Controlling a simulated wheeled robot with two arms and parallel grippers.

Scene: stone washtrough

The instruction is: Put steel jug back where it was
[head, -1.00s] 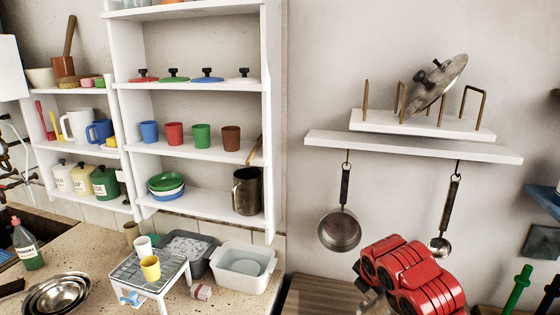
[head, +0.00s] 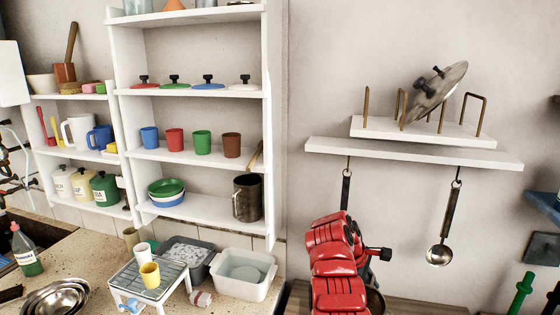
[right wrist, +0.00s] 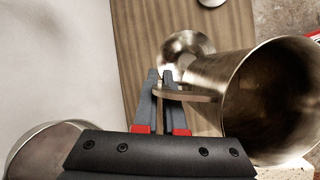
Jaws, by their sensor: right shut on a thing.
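The steel jug (right wrist: 275,100) fills the right side of the right wrist view, its open mouth partly towards the camera. My right gripper (right wrist: 165,82) is shut on the jug's strap handle (right wrist: 185,95), with the jug body to the right of the fingers. In the head view my red right arm hides the right gripper, and I cannot clearly make out the held jug there. A dark metal vessel (head: 247,197) with a wooden handle showing above it stands on the lowest shelf. My left gripper is not in view.
A wooden worktop (right wrist: 145,25) lies below the jug. A white rack shelf (head: 410,151) has a ladle (head: 440,252) hanging under it. A round pan (right wrist: 45,150) is close in the wrist view. A wire stand (head: 150,277) and white basin (head: 241,274) are on the speckled counter.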

